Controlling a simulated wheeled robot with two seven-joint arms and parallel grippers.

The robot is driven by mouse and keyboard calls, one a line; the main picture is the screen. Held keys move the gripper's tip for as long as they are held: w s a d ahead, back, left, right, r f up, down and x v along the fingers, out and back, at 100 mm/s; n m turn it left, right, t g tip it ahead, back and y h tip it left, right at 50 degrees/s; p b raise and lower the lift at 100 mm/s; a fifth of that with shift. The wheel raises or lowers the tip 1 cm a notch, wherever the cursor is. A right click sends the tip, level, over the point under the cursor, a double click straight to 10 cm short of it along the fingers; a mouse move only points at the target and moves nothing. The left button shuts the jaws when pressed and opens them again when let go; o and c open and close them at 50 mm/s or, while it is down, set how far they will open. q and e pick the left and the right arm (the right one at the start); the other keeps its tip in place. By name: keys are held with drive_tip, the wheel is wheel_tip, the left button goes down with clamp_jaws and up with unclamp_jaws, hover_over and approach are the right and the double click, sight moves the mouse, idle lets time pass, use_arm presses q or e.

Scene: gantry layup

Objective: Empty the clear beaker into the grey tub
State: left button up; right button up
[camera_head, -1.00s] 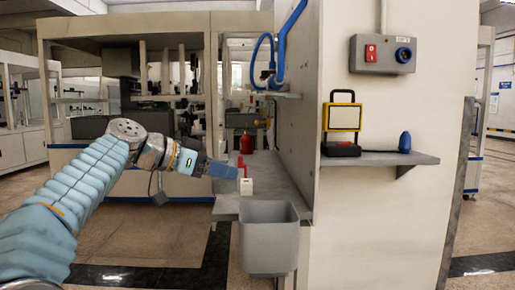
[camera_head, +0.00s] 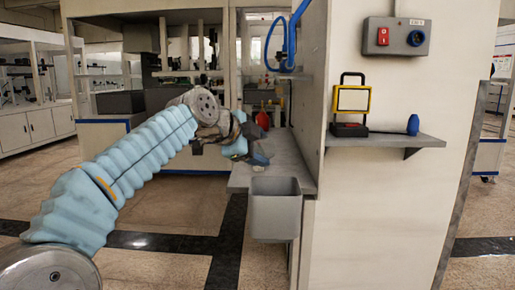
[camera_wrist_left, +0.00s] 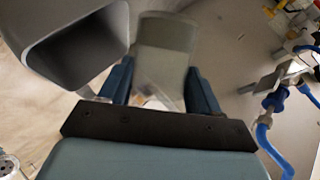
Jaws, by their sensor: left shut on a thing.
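The grey tub (camera_head: 275,213) hangs at the front end of the grey bench shelf, its open top facing up. It also shows at the upper left of the left wrist view (camera_wrist_left: 78,62). My left gripper (camera_head: 260,159) is over the shelf, just above and behind the tub's rim. In the left wrist view its two blue fingers (camera_wrist_left: 160,88) are shut on the clear beaker (camera_wrist_left: 164,62), a see-through, pale shape beside the tub's opening. The beaker cannot be made out in the head view, and its tilt and contents are unclear. My right gripper is not in view.
A tall pale panel (camera_head: 400,205) rises right of the tub. It carries a switch box (camera_head: 396,37) and a side shelf (camera_head: 390,141) with a yellow-framed lamp (camera_head: 352,103). A red bottle (camera_head: 263,120) stands farther back. Blue hoses (camera_head: 270,45) hang above.

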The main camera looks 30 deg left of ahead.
use_arm(q)
drive_tip(key=shift+s+d+f+m+y+b, duration=0.1)
drive_tip(key=shift+d+f+m+y+b, duration=0.3)
drive_tip(key=shift+m+y+b, duration=0.5)
drive_tip(key=shift+d+f+m+t+y+b, duration=0.25)
drive_tip(key=shift+m+t+y+b, duration=0.3)
drive_tip(key=shift+b, duration=0.5)
drive_tip(key=shift+s+d+r+m+t+y+b, duration=0.15)
drive_tip(key=shift+d+m+t+y+b, duration=0.3)
drive_tip(key=shift+m+b, duration=0.45)
drive_tip(key=shift+d+r+m+y, duration=0.1)
drive_tip(key=shift+r+m+y, duration=0.1)
drive_tip(key=shift+m+y, duration=0.25)
